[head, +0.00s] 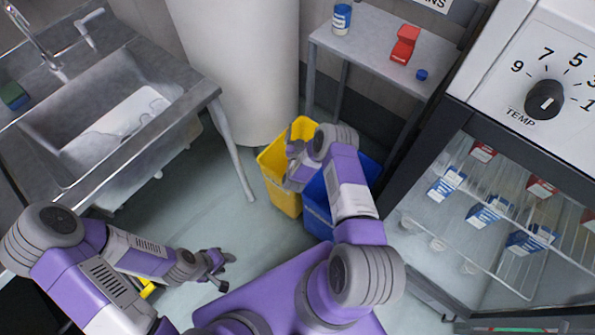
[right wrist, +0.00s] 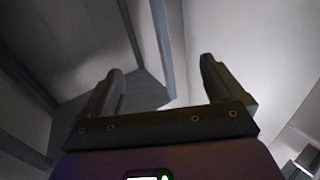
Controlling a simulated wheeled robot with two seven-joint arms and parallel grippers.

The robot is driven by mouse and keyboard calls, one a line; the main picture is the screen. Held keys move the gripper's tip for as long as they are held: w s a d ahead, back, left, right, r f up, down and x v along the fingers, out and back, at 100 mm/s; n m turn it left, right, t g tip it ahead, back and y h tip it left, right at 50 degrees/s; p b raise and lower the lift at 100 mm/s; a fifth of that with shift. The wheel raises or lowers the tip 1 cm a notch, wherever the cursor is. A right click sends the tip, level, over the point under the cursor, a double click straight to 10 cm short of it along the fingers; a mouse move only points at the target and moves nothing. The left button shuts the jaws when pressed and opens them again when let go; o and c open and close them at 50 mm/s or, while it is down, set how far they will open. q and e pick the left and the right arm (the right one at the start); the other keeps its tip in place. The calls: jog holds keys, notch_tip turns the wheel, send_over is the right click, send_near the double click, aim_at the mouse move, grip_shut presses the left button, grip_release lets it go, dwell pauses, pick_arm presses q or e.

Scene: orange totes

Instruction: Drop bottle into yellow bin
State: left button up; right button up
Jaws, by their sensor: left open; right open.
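The yellow bin (head: 284,198) stands on the floor in the middle of the head view, left of a blue bin (head: 317,212). My right gripper (head: 291,166) is over the yellow bin's opening and hides part of it. In the right wrist view the two fingers (right wrist: 160,88) are spread apart with nothing between them. My left gripper (head: 222,268) is open and empty, low over the floor at the lower left. The inside of the yellow bin is mostly hidden.
A steel sink (head: 110,122) is at the left and a white column (head: 240,70) behind the bins. A grey table (head: 370,42) holds a blue-and-white container (head: 341,19), a red object (head: 405,44) and a blue cap (head: 421,75). An open fridge (head: 470,245) with cartons stands right.

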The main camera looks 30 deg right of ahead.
jog(key=shift+r+p, duration=0.55)
jog(key=shift+r, duration=1.45)
